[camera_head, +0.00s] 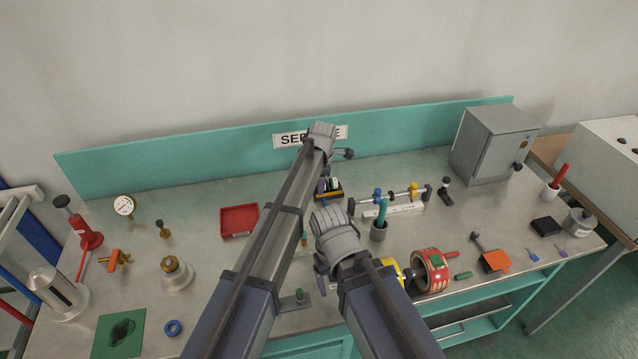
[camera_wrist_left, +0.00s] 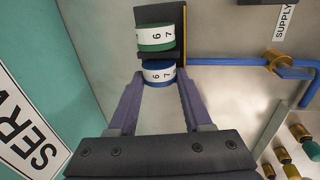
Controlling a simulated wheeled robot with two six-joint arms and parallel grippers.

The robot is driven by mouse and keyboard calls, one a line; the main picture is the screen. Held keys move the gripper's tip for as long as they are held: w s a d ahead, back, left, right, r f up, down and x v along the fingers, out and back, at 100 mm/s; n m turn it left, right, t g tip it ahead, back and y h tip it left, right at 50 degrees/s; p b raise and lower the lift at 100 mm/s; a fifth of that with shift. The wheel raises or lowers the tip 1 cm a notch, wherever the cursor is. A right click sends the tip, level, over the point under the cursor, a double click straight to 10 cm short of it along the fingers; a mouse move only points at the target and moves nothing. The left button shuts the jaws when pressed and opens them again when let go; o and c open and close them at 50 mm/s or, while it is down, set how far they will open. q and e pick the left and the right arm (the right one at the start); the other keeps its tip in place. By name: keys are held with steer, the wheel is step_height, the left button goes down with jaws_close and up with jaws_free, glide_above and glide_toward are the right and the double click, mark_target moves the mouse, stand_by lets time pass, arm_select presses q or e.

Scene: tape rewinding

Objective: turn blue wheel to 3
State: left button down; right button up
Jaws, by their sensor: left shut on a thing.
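The blue wheel (camera_wrist_left: 158,72) has a white number band showing 6 and 7 in the left wrist view. It sits below a green wheel (camera_wrist_left: 156,38), also showing 6 and 7, in a dark housing (camera_wrist_left: 160,14). My left gripper (camera_wrist_left: 159,84) has its two purple fingers on either side of the blue wheel and is shut on it. In the head view my left gripper (camera_head: 321,187) is small and partly hidden beside the wheel device (camera_head: 333,193).
A rod stand with blue and yellow knobs (camera_head: 391,194) and a cup with a green handle (camera_head: 379,231) stand right of the device. A red tray (camera_head: 239,220) lies to the left. In the left wrist view, a blue pipe (camera_wrist_left: 225,62) runs along the right.

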arm_select(q)
steer(key=shift+c, duration=1.6)
jaws_free()
steer(key=shift+r, duration=0.1)
arm_select(e)
steer(key=shift+r, duration=0.15)
arm_select(q)
steer(key=p+v, duration=0.7)
steer(key=shift+r+p, duration=0.35)
arm_select(e)
step_height(320, 180, up, 7)
steer(key=shift+r, duration=0.2)
